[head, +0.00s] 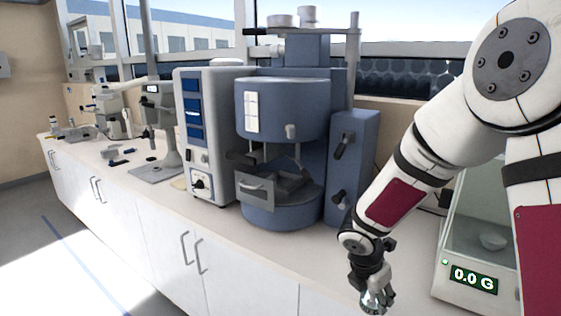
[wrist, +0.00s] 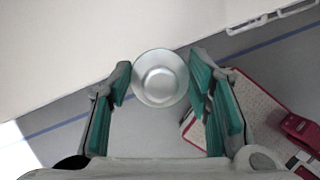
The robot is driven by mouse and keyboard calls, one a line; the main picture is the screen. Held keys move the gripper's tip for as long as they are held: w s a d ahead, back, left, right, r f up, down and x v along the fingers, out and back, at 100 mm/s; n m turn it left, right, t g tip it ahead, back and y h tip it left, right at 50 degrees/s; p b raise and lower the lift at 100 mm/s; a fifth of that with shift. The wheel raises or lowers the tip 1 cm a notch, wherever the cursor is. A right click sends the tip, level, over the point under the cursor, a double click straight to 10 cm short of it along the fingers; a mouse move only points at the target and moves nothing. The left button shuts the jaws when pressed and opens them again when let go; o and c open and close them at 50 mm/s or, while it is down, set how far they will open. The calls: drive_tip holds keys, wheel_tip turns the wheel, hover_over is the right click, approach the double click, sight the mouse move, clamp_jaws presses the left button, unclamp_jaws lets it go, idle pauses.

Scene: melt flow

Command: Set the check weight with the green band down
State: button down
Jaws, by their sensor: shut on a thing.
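My gripper (head: 372,290) hangs low at the front of the counter in the head view, fingers pointing down. In the wrist view its teal-padded fingers (wrist: 160,88) are shut on a round, silvery check weight (wrist: 160,77), seen from above. The weight also shows as a small shiny piece (head: 375,303) at the bottom of the head view. I cannot make out a green band on it in either view. Cabinet front and grey floor show behind the weight in the wrist view.
A balance (head: 468,277) reading 0.0 G stands on the right, with a pan (head: 493,241) behind glass, partly hidden by my arm. A blue-and-white machine (head: 281,110) stands mid-counter. The counter (head: 290,262) before it is clear. A cabinet handle (wrist: 270,17) shows in the wrist view.

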sight(365, 302)
drive_tip(key=m, duration=0.2)
drive_tip(key=m+g, duration=0.1)
drive_tip(key=m, duration=0.1)
drive_tip(key=m+g+h, duration=0.1)
drive_tip(key=shift+s+a+f+m, duration=0.2)
drive_tip(key=shift+a+f+m, duration=0.2)
drive_tip(key=m, duration=0.1)
drive_tip(key=m+g, duration=0.1)
drive_tip(key=m, duration=0.2)
drive_tip(key=shift+s+a+f+m+g, duration=0.15)
drive_tip(key=shift+a+f+m+g, duration=0.15)
drive_tip(key=shift+g, duration=0.1)
drive_tip(key=m, duration=0.1)
drive_tip(key=m+g, duration=0.1)
drive_tip(key=shift+a+f+m+y, duration=0.1)
drive_tip(key=shift+f+m+y, duration=0.1)
drive_tip(key=shift+m+y, duration=0.15)
drive_tip(key=m, duration=0.1)
drive_tip(key=m+g+y, duration=0.1)
drive_tip(key=m, duration=0.3)
drive_tip(key=shift+s+a+f+m+g+y, duration=0.25)
drive_tip(key=shift+s+f+g, duration=0.05)
drive_tip(key=m, duration=0.2)
drive_tip(key=m+y, duration=0.1)
drive_tip(key=m, duration=0.1)
drive_tip(key=f+m+y, duration=0.1)
drive_tip(key=m, duration=0.1)
drive_tip(key=shift+s+a+g, duration=0.3)
drive_tip(key=shift+a, duration=0.1)
drive_tip(key=shift+r, duration=0.1)
